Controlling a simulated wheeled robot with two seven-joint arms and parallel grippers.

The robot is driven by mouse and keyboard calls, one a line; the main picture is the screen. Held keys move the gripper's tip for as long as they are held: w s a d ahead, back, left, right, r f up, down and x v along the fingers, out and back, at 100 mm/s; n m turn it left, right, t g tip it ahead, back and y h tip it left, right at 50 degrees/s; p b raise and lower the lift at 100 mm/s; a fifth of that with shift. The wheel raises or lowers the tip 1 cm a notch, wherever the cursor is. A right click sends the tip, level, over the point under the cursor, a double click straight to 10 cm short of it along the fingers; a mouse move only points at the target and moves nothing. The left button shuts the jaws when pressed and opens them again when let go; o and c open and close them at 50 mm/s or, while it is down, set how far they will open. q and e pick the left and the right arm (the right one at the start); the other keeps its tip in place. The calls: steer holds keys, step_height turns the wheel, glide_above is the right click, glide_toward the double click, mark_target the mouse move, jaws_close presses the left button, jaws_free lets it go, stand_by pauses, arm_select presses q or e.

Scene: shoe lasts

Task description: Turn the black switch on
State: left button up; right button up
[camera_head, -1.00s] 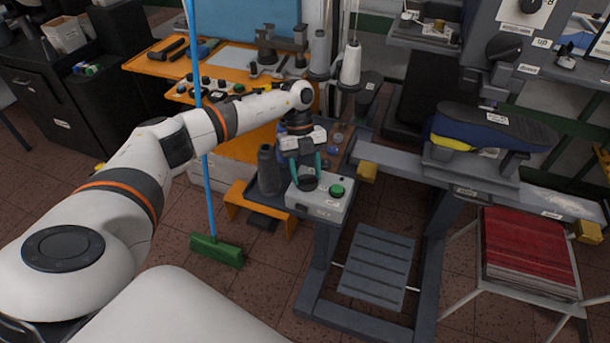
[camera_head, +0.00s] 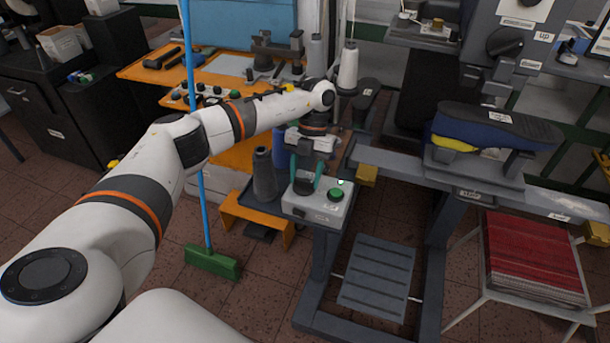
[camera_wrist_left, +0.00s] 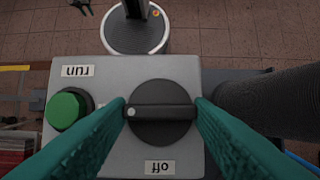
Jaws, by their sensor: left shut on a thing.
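The black switch (camera_wrist_left: 160,112) is a round rotary knob with a raised bar on a grey control box (camera_head: 318,213). In the left wrist view its bar lies across the picture, with the white dot at the left end, towards the green button (camera_wrist_left: 67,108). The "run" label (camera_wrist_left: 88,71) and "off" label (camera_wrist_left: 160,167) read upside down. My left gripper (camera_wrist_left: 160,111) has its teal fingers at both ends of the bar and is shut on it. In the head view the gripper (camera_head: 305,183) hides part of the knob. My right gripper is out of view.
A dark cone (camera_head: 264,175) stands just left of the control box. The green button (camera_head: 335,195) sits to the right of the knob. A blue-handled broom (camera_head: 212,260) stands in front of the orange bench. A grey machine with a shoe (camera_head: 490,130) is at right.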

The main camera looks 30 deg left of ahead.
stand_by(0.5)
arm_select(q)
steer(key=o, duration=1)
steer(key=b+v, duration=0.2)
steer(key=v, duration=0.4)
steer(key=shift+w+r, duration=0.15)
steer(key=shift+w, duration=0.05)
steer(key=v, duration=0.5)
steer(key=shift+r, duration=0.4)
steer(key=shift+s+f, duration=0.1)
steer(key=shift+f, duration=0.05)
